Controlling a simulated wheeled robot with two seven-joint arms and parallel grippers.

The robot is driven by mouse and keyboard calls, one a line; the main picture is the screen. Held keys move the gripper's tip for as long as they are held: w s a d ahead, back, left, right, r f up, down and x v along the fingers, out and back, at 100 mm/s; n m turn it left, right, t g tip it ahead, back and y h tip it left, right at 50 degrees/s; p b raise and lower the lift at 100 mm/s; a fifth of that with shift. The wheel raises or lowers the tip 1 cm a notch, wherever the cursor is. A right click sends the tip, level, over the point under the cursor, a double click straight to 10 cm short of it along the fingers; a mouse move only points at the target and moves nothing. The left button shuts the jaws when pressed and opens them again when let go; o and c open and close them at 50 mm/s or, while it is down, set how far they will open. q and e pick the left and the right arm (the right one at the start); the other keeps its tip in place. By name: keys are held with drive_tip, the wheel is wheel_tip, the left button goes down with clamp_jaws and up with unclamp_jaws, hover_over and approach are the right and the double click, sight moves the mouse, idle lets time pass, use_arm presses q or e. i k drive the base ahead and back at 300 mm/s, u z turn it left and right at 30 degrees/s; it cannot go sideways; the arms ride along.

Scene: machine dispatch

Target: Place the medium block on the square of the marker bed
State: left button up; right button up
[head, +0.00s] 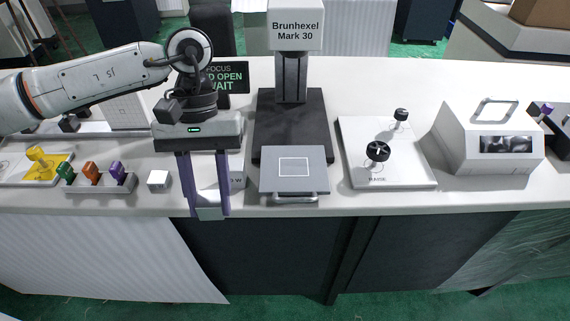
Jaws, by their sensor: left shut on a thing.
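My left gripper (209,208) points down at the front edge of the counter, left of the marker bed. Its purple fingers are shut on a pale grey block (209,213), which seems to be the medium block. The fingers partly hide its sides. The marker bed (315,183) is a grey plate with a white square outline (294,168), at the foot of the Brunhexel Mark 30 machine (291,75). The square is empty. A smaller-looking white block (158,180) sits on the counter left of the gripper. My right gripper is not in view.
A grey holder (100,184) with green, orange and purple pieces stands at the left. A dark screen (228,78) stands behind my gripper, partly hidden. A white plate with black knobs (388,178) and a white box device (490,150) stand right of the bed.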

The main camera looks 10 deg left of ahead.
sight(294, 166)
drive_tip(key=z, duration=2.05)
drive_tip(key=i, duration=1.3)
drive_tip(key=u, duration=2.65)
